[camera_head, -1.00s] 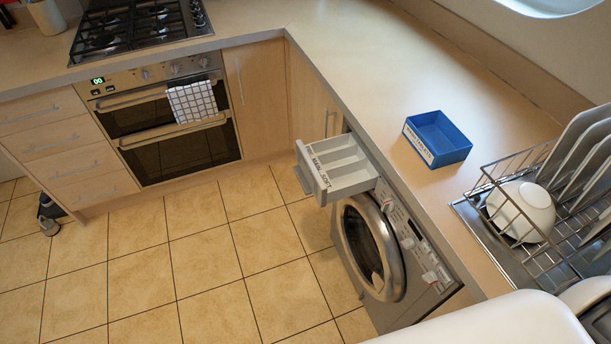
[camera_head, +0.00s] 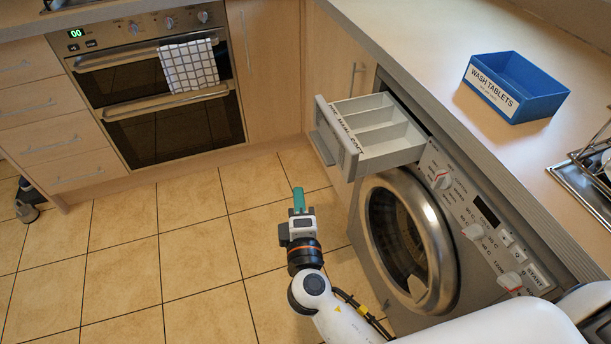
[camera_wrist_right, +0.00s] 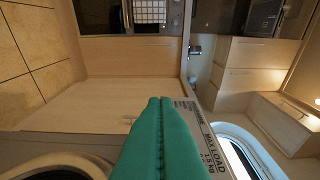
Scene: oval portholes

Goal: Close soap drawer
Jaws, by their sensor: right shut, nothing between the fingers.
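The soap drawer (camera_head: 353,160) is pulled out of the top left of the washing machine (camera_head: 372,215), its tray compartments showing. Its grey front has a handle (camera_head: 326,138) and faces left. My right gripper (camera_head: 298,196) is shut and empty, below and left of the drawer front in the head view, apart from it in the picture. In the right wrist view its green fingers (camera_wrist_right: 160,105) are together beside a grey panel with "MAX LOAD" print (camera_wrist_right: 214,148), apparently part of the drawer; contact cannot be told. My left gripper is not in view.
A blue box labelled wash tablets (camera_head: 540,100) stands on the worktop (camera_head: 430,45) above the machine. The oven (camera_head: 170,130) with a checked towel (camera_head: 190,66) is at the back left. The tiled floor (camera_head: 200,270) left of the machine is open. A dish rack (camera_head: 590,165) is at the right.

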